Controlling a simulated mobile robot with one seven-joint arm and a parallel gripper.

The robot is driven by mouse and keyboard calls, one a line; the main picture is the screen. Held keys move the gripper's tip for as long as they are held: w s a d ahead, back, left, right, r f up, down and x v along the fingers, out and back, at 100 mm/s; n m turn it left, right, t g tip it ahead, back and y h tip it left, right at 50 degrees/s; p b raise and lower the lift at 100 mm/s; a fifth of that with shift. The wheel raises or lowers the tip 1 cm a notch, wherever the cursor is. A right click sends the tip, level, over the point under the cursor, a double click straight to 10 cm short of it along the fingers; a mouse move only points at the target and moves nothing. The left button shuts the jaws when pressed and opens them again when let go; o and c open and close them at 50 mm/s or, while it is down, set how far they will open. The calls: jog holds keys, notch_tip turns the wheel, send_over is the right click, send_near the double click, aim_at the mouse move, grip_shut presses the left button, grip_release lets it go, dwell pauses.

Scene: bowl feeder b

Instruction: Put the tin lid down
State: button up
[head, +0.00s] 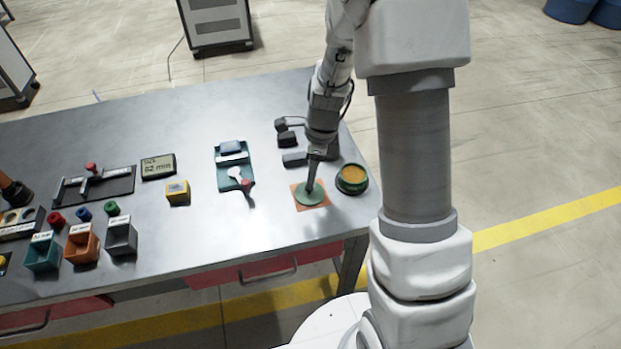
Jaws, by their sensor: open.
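The tin lid (311,197), a green disc, lies flat on an orange square mat (325,203) near the right end of the metal table. My gripper (310,187) points down at the lid from above, its open fingertips at or just over the lid's top. Whether the fingers touch the lid is too small to tell. The round green tin (352,180) stands open just right of the mat, with a yellow-brown content showing.
Dark blocks (294,159) lie behind the mat. To the left are a teal holder (233,170), a yellow box (177,192), a display (158,167) and several coloured bins (82,244).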

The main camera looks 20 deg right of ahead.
jog(key=s+r+n+t, duration=0.1)
jog(key=s+r+n, duration=0.35)
jog(key=r, duration=0.55)
jog(key=s+r+n+t, duration=0.1)
jog(key=s+r+n, duration=0.4)
jog(key=r, duration=0.5)
jog(key=s+r+n+t+h, duration=0.1)
jog(key=s+r+n+t, duration=0.2)
jog(key=s+r+n, duration=0.3)
jog(key=s+n, duration=0.4)
jog(key=n, duration=0.3)
jog(key=shift+s+a+r+p, duration=0.15)
jog(key=shift+s+a+p, duration=0.15)
jog(key=shift+s+p, duration=0.05)
